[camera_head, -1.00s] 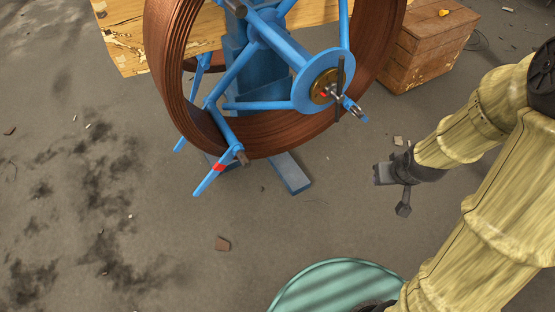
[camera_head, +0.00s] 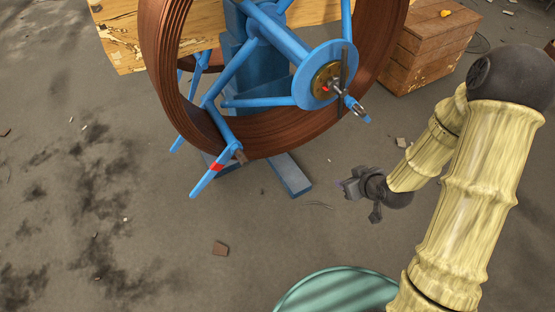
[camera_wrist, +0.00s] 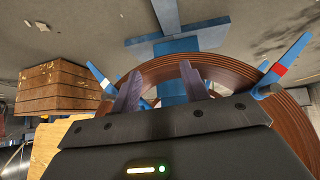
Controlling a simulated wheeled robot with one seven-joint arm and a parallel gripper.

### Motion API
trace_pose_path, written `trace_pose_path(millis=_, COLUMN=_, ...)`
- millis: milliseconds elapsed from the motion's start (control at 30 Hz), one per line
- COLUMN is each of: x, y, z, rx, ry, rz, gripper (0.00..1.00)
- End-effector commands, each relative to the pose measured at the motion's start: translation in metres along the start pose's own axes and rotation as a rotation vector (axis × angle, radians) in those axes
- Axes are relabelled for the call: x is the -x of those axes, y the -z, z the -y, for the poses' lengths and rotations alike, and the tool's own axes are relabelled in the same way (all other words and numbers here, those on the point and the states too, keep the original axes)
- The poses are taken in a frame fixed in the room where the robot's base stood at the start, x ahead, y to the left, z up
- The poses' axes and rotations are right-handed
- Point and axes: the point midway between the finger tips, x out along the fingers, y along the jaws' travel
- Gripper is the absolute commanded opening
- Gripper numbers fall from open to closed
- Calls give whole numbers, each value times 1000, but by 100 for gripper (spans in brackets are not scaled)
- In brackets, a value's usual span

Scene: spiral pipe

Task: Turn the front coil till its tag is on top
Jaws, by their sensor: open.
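The front coil (camera_head: 172,60) is a large ring of copper-brown windings on a blue spoked reel with a round hub (camera_head: 327,76). Its red tag (camera_head: 216,167) is a band on a blue spoke end at the lower left, low on the coil. The red tag (camera_wrist: 279,69) shows at the right in the wrist view, where the coil (camera_wrist: 235,75) lies beyond my fingers. My gripper (camera_head: 352,188) is open and empty, to the lower right of the coil and apart from it. Its two fingers (camera_wrist: 160,86) point toward the coil.
A wooden crate (camera_head: 425,50) stands behind right, beside a worn wooden board (camera_head: 118,38). The stand's blue foot (camera_head: 288,175) lies under the coil. A white-banded blue spoke end (camera_wrist: 104,84) shows left in the wrist view. The floor left and in front is mostly clear, with small debris.

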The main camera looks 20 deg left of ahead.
Motion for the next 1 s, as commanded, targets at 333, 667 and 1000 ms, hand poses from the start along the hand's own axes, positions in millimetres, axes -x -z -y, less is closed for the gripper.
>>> trace_pose_path(millis=333, x=-42, y=-6, z=31, rx=47, ry=85, rz=-163, gripper=45)
trace_pose_path(millis=667, x=-70, y=-8, z=61, rx=53, ry=148, rz=-334, gripper=45)
trace_pose_path(millis=1000, x=-87, y=-11, z=88, rx=20, ry=187, rz=-521, gripper=45)
